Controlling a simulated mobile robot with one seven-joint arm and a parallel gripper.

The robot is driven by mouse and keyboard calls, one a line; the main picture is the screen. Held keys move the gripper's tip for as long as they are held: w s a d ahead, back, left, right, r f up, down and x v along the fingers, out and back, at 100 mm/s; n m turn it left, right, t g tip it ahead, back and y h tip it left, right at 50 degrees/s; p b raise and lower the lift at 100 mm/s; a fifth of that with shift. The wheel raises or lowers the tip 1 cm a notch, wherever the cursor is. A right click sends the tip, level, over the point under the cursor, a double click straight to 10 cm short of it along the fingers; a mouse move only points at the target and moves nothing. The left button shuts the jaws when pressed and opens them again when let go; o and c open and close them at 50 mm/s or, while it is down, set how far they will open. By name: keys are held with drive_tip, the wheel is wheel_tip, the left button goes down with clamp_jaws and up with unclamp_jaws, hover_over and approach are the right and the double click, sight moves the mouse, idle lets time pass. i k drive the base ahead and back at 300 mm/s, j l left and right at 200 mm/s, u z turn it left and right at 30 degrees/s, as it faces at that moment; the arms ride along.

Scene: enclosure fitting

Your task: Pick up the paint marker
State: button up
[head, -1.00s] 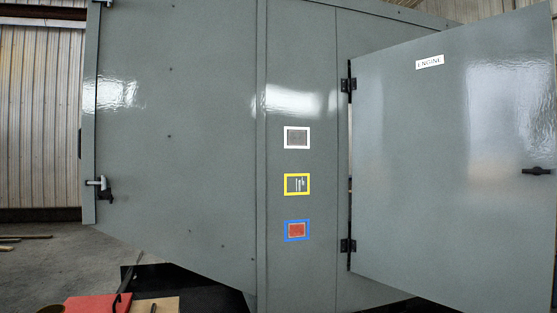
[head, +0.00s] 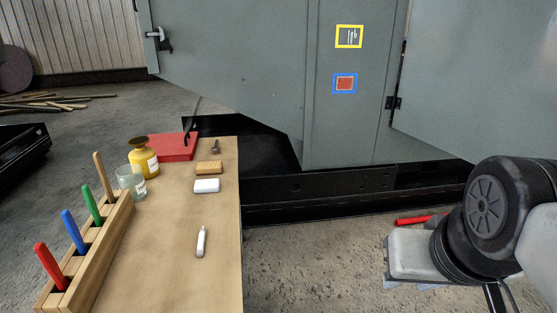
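A short white tube-shaped piece with a narrow tip, which looks like the paint marker (head: 200,243), lies on the bare wooden bench top (head: 165,255) in the head view. It lies lengthwise, apart from the other items. My gripper (head: 388,263) seems to be the pale block at the right, beyond the bench's right edge and well away from the marker. Its fingers are not clear, so I cannot tell whether it is open or shut.
A wooden rack (head: 98,250) holds red, blue, green and tan sticks at the left. A glass (head: 131,182), yellow bottle (head: 144,160), red box (head: 174,147), brush-like block (head: 208,168) and white block (head: 206,186) stand further back. A grey enclosure (head: 230,60) is behind.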

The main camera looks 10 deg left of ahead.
sight(200, 249)
drive_tip(key=k+u, duration=0.1)
drive_tip(key=u, duration=0.25)
drive_tip(key=k+u, duration=0.1)
drive_tip(key=u, duration=0.25)
drive_tip(key=i+l+u, duration=0.1)
drive_tip(key=u, duration=0.3)
drive_tip(key=i+l+u, duration=0.25)
drive_tip(key=u, duration=0.2)
drive_tip(key=i+j+z, duration=0.1)
drive_tip(key=j+z, duration=0.9)
drive_tip(key=i+l, duration=0.05)
